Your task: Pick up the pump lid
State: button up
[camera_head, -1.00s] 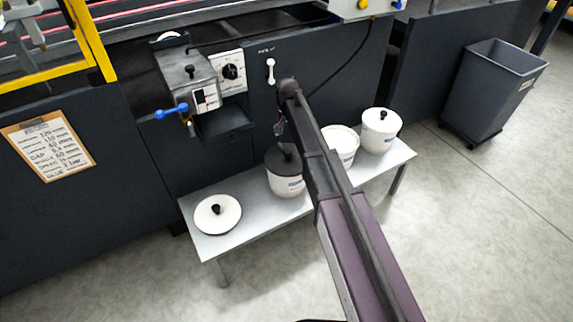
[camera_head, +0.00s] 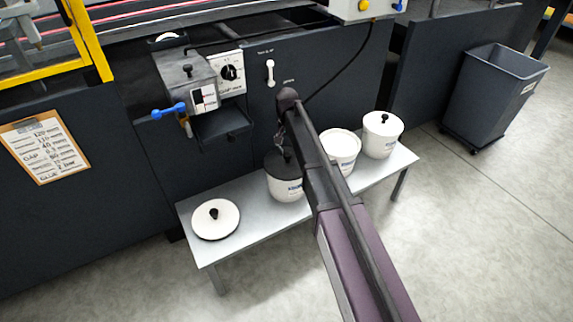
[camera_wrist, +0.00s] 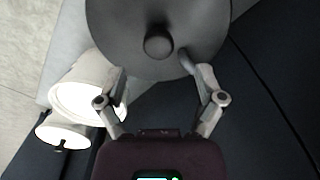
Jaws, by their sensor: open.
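The pump lid is a dark grey round lid with a black knob. In the wrist view the lid (camera_wrist: 125,30) fills the top middle, its knob (camera_wrist: 158,42) between the lines of my fingers. In the head view the lid (camera_head: 272,161) sits on a white pot (camera_head: 287,188) in the middle of the bench, partly hidden by my arm. My gripper (camera_wrist: 162,72) is open and empty, its two fingers apart at the lid's near side. A short curved dark piece (camera_wrist: 187,60) on the lid lies close to the right finger. Whether anything touches cannot be told.
On the grey bench (camera_head: 245,240) a white lid with a black knob (camera_head: 215,219) lies at left. An open white pot (camera_head: 341,148) and a lidded white pot (camera_head: 382,134) stand at right. The dark machine panel (camera_head: 330,75) rises behind, with a control box (camera_head: 190,85).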

aim_at(288, 154)
jog(key=shift+s+d+f+b, duration=0.1)
jog(key=shift+s+f+b, duration=0.05)
jog(key=shift+f+b, duration=2.45)
grip_shut()
